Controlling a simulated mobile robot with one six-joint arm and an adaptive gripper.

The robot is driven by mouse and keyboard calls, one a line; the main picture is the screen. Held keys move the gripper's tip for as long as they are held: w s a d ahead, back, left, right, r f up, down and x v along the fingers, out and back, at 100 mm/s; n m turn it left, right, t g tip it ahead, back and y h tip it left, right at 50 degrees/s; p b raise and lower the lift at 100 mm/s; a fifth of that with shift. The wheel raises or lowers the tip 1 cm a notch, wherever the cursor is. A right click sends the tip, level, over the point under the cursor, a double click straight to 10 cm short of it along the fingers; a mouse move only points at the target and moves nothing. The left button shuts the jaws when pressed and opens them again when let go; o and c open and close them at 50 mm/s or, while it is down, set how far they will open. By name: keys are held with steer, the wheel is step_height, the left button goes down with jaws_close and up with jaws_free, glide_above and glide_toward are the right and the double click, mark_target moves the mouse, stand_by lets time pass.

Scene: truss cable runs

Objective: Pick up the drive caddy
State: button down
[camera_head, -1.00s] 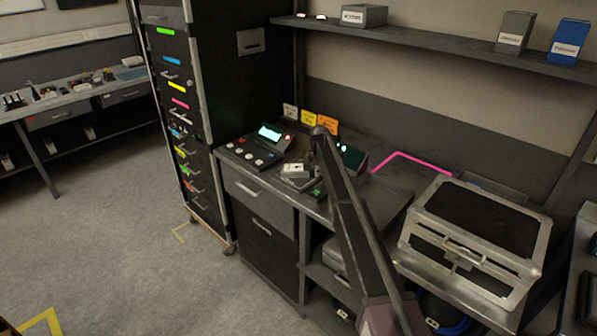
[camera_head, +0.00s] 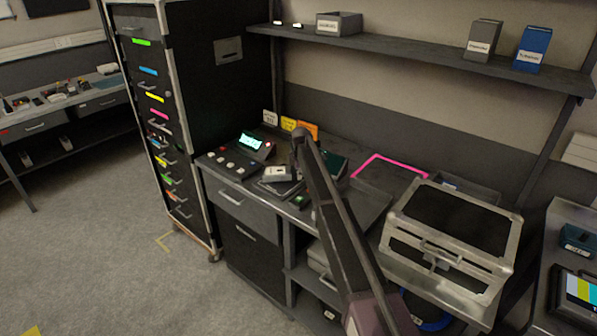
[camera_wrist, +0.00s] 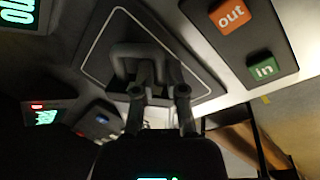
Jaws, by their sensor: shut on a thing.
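The drive caddy (camera_wrist: 128,50) shows in the wrist view as a dark grey piece with a loop-shaped handle, over a dark pad with a pale outline. My gripper (camera_wrist: 160,92) is shut on it, with one finger on each side of the handle. The lower part of the caddy is hard to make out in the dim light. I cannot tell whether it touches the pad. In the head view my arm reaches over the bench, and I cannot clearly tell the fingers or the caddy apart there.
Beside the pad are an orange-red "out" button (camera_wrist: 231,14) and a green "in" button (camera_wrist: 264,67). A lit console (camera_head: 250,143) stands to the left on the bench. A metal-framed case (camera_head: 428,258) stands at right. A shelf (camera_head: 400,49) runs above.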

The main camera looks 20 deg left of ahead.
steer(key=s+d, duration=0.2)
steer(key=s, duration=0.2)
steer(key=s+d+r, duration=0.1)
steer(key=s+d, duration=0.1)
steer(key=s, duration=0.2)
steer(key=s+d+p, duration=0.1)
steer(key=s+d, duration=0.1)
steer(key=s, duration=0.2)
steer(key=shift+s+r, duration=0.15)
steer(key=shift+s, duration=0.1)
steer(key=shift+r, duration=0.2)
steer(key=shift+r+p, duration=2.8)
steer(key=shift+p, duration=0.25)
steer(key=shift+a, duration=0.1)
